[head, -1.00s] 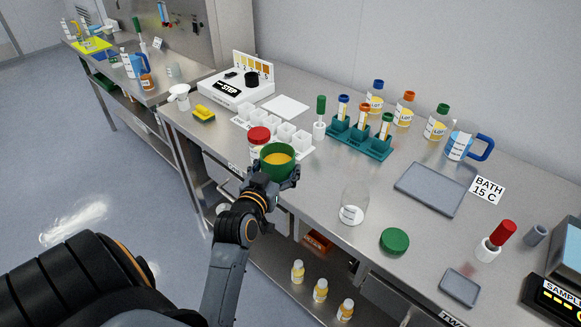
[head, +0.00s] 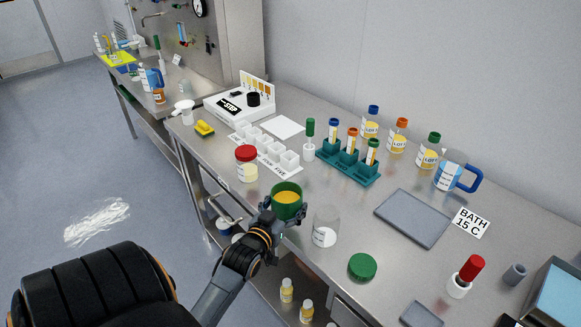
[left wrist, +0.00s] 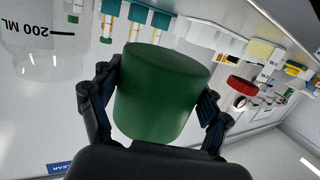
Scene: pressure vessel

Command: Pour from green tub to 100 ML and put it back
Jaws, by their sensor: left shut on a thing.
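My left gripper (head: 283,219) is shut on the green tub (head: 287,208), which holds yellow-orange contents. It holds the tub near the front edge of the bench, just left of a clear beaker (head: 325,228). In the left wrist view the green tub (left wrist: 160,92) sits between the two fingers. The beaker (left wrist: 45,45) shows there at the upper left with a 200 ML mark. It looks empty; a 100 ML mark cannot be made out. A round green lid (head: 362,267) lies on the bench right of the beaker. My right gripper is not in view.
A red-lidded jar (head: 246,163) stands left of the tub. Behind are white cups (head: 268,142), a teal tube rack (head: 348,163), several bottles and a blue-handled jug (head: 452,170). A grey tray (head: 412,218) and a red-topped bottle (head: 465,277) are to the right.

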